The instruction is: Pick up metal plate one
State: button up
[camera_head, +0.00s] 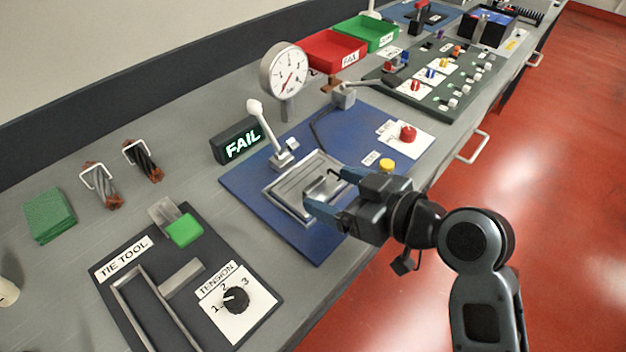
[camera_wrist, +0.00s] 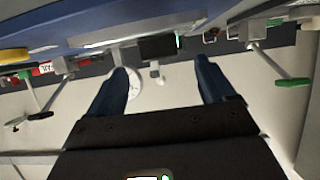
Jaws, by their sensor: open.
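A flat grey metal plate-like piece (camera_head: 292,188) lies in a rectangular metal fixture on the blue mat (camera_head: 248,186). No label on it is readable, so I cannot tell whether it is metal plate one. My gripper (camera_head: 325,189) is open, its blue fingers over the right part of the fixture, hiding some of it. I cannot tell the exact height between fingers and plate. In the wrist view my gripper (camera_wrist: 158,76) has its two fingers wide apart with nothing held between them.
A white-knobbed lever (camera_head: 266,128) stands behind the fixture, near a lit FAIL display (camera_head: 238,142) and a dial gauge (camera_head: 284,72). A yellow button (camera_head: 386,165) and red knob (camera_head: 408,133) are to the right. The tie tool panel (camera_head: 130,262) is at the front left.

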aim_at(315, 184)
jog(key=x, duration=0.3)
jog(key=shift+f, duration=0.15)
jog(key=c, duration=1.4)
jog(key=shift+c, duration=0.3)
